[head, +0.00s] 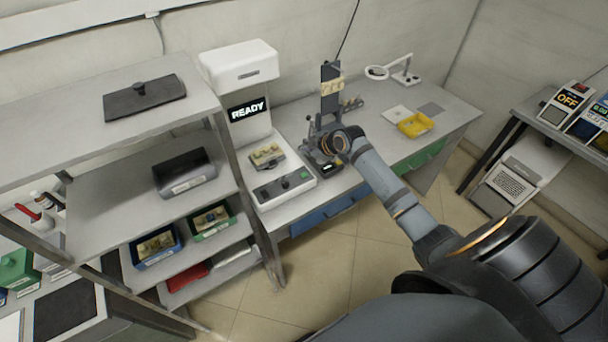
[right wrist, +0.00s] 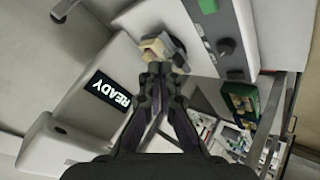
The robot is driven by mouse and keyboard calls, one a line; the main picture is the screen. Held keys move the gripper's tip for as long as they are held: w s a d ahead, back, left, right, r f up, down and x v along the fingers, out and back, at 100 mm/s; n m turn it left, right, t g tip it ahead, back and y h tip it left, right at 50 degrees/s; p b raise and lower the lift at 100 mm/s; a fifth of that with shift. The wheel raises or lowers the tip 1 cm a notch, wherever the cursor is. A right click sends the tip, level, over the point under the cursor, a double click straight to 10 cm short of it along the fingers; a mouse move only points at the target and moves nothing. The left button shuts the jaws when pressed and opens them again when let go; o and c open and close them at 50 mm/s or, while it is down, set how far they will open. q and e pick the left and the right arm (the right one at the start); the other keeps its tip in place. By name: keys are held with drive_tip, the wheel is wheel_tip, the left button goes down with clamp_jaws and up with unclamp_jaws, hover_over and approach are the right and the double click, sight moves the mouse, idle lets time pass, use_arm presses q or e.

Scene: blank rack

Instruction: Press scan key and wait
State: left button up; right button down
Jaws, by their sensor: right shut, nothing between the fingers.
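The white scanner (head: 222,68) stands on the bench, and its screen (head: 247,109) reads READY. The screen also shows in the right wrist view (right wrist: 108,90). A small block-like part (head: 267,155) sits on the scanner's plate; it shows beyond my fingertips in the right wrist view (right wrist: 155,50). The scanner's front panel has a green key (head: 303,174) and a dark round knob (head: 284,183). My right gripper (head: 309,142) is shut and empty, right of the part and above the panel's right end, apart from the key. My left gripper is out of view.
A shelf rack (head: 85,135) with bins stands left of the scanner. A dark upright stand (head: 330,85) is close behind my right gripper. A yellow tray (head: 415,125) and a magnifier lamp (head: 377,72) are farther right on the bench.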

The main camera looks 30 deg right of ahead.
sight(306, 176)
wheel_tip(306, 176, down, 8)
drive_tip(key=b, duration=0.7)
drive_tip(key=shift+f, duration=0.4)
idle(0.8)
drive_tip(key=shift+f+b, duration=0.4)
drive_tip(key=shift+f+b, duration=0.35)
drive_tip(key=shift+f, duration=0.15)
idle(0.5)
drive_tip(key=shift+r, duration=0.1)
drive_tip(key=shift+r+p, duration=0.85)
